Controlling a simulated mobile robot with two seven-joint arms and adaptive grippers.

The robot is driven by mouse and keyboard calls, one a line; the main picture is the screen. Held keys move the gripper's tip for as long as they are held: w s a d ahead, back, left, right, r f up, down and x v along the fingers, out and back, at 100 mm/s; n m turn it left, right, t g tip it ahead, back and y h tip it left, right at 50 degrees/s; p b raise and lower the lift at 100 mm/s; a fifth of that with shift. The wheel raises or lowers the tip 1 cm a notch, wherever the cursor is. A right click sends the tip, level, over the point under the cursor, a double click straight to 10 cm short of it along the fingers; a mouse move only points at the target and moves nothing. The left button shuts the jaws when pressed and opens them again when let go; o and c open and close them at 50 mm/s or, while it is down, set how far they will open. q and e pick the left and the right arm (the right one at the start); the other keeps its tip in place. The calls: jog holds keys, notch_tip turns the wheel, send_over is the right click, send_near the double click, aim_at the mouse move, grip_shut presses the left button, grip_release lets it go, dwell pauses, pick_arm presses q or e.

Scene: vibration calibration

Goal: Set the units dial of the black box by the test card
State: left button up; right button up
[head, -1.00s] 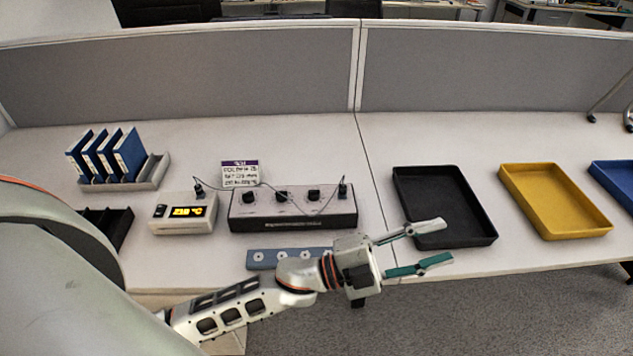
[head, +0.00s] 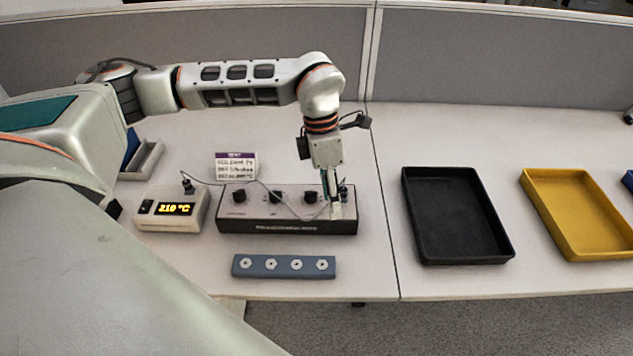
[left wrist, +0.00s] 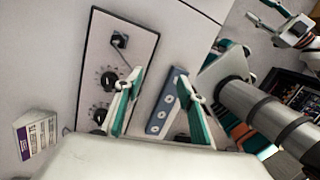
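The black box (head: 262,222) stands in the middle of the table, with a row of black knobs and a light top panel. In the left wrist view, the box (left wrist: 92,50) shows knobs with scale marks. The test card (head: 235,167), white with a purple header, stands behind the box; its writing is too small to read surely. It also shows in the left wrist view (left wrist: 37,135). My left gripper (head: 332,207) points down at the box's right end; the left wrist view shows its fingers (left wrist: 160,100) apart, nothing between them. My right gripper (left wrist: 259,11) appears open, away from the box.
A meter (head: 172,209) reading 210 °C stands left of the box, with a cable running over the box. A blue-grey strip with holes (head: 284,267) lies in front. A black tray (head: 457,258) and a yellow tray (head: 584,251) lie to the right.

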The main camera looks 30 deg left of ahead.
aim_at(311, 192)
pick_arm(q)
jog(key=w+a, duration=0.1)
jog(key=a, duration=0.1)
jog(key=w+a+r+y, duration=0.1)
jog(key=a, duration=0.2)
jog(key=w+a+r+t+y, duration=0.1)
jog(key=a, duration=0.1)
jog(key=shift+w+a+r+n, duration=0.25)
jog(key=shift+a+n, duration=0.05)
jog(key=shift+n, duration=0.1)
jog(key=shift+a+f, duration=0.15)
notch_tip(311, 192, down, 7)
jog(key=shift+f+b, duration=0.15)
jog(key=shift+b, duration=0.25)
jog(key=c, duration=1.1)
